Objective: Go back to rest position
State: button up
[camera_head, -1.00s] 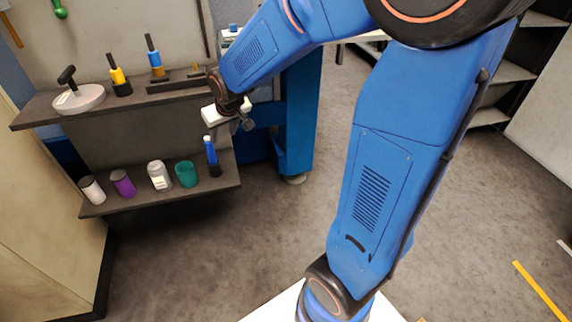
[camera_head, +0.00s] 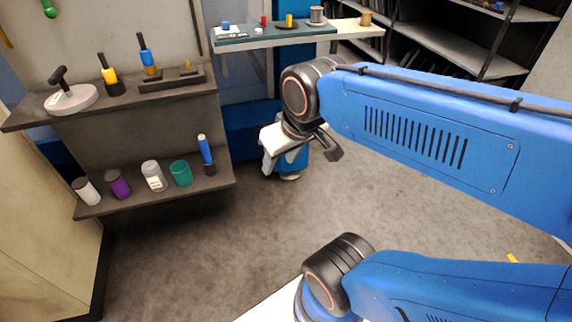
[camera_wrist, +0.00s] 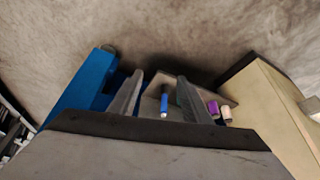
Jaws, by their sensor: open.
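My gripper (camera_head: 268,163) hangs in the middle of the head view, over the floor and to the right of the lower shelf. Its arm is folded back toward my body. In the wrist view the two grey fingers (camera_wrist: 157,97) stand apart with nothing held between them. Through the gap, farther off, a blue-handled tool with a white end (camera_wrist: 164,101) shows on the shelf. The same blue tool (camera_head: 205,150) stands upright in a dark holder at the lower shelf's right end in the head view.
The lower shelf (camera_head: 150,205) also holds a white cup, a purple cup, a jar and a green cup. The upper shelf (camera_head: 130,106) carries handled tools and a round white-based stamp. A bench (camera_head: 350,28) with small items stands behind. The floor (camera_head: 215,265) is clear.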

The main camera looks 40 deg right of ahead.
jog(key=shift+s+f, duration=0.1)
jog(key=shift+s, duration=1)
dwell(1.2)
